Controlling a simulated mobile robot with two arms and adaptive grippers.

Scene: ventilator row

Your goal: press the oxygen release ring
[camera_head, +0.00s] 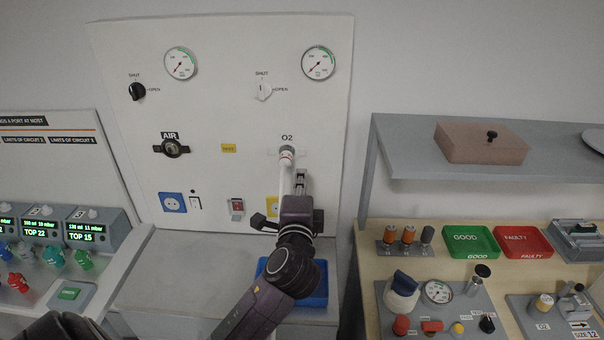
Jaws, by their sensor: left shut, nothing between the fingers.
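The O2 outlet (287,151) is on the white wall panel, under the "O2" label. A grey ring sits around it, with a white, red-marked connector plugged in and a white hose (285,178) hanging down. My left gripper (301,176) is shut and empty. It points up the panel just below and slightly right of the outlet, in front of part of the hose. I cannot tell whether its fingertips touch the connector or ring. My right gripper is not in view.
The panel also carries the AIR outlet (171,148), two gauges, a black knob (137,91) and a white knob (263,90). A blue tray (319,294) lies below, partly behind my arm. A grey shelf (400,158) and a bench with green and red trays are at right.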

